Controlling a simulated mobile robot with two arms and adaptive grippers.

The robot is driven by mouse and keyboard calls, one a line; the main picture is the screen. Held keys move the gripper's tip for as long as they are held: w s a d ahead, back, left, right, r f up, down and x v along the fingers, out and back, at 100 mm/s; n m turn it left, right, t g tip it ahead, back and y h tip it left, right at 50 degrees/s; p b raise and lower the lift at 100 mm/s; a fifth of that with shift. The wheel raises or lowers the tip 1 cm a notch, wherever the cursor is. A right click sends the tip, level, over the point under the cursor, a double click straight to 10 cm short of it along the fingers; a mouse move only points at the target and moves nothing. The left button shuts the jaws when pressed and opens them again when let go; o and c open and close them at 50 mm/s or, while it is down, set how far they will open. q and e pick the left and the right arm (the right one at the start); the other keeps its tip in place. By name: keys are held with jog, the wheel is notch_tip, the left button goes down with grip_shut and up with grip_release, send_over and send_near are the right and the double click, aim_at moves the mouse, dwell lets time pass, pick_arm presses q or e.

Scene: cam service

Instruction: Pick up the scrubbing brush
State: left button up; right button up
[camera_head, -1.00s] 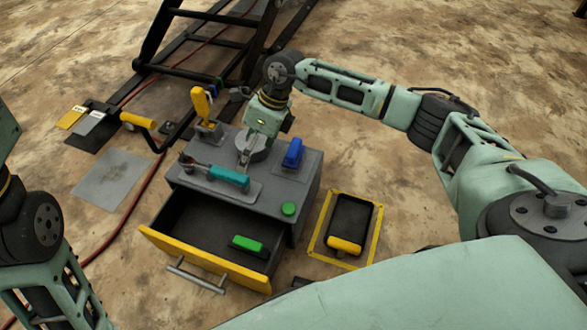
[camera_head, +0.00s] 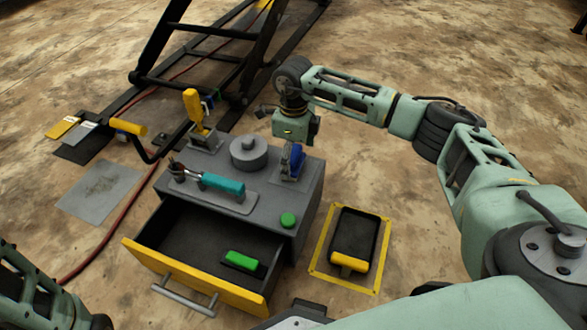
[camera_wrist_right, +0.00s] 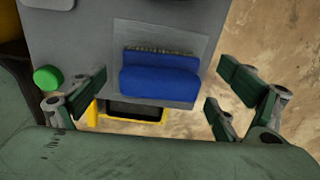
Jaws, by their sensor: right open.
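The scrubbing brush, with a blue body (camera_head: 297,160), sits on a pale square at the right of the grey cabinet top. The right wrist view shows its blue back (camera_wrist_right: 160,80) and a row of bristles along its far edge. My right gripper (camera_head: 291,166) is over the brush, pointing down and partly hiding it. In the wrist view its fingers (camera_wrist_right: 165,98) are wide apart, one pair on each side of the brush, with nothing between them gripped. My left arm shows at the lower left, but its gripper is out of view.
A round grey weight (camera_head: 249,152), a teal-handled tool (camera_head: 222,184) and a green button (camera_head: 288,220) are on the cabinet top. The open drawer (camera_head: 180,240) holds a green-topped item (camera_head: 242,261). A yellow-framed floor bin (camera_head: 350,225) is at right.

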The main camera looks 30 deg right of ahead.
jog(key=shift+f, duration=0.35)
jog(key=shift+c, duration=0.3)
jog(key=c, duration=1.3)
jog(key=shift+o, duration=0.2)
jog(key=shift+r, duration=0.1)
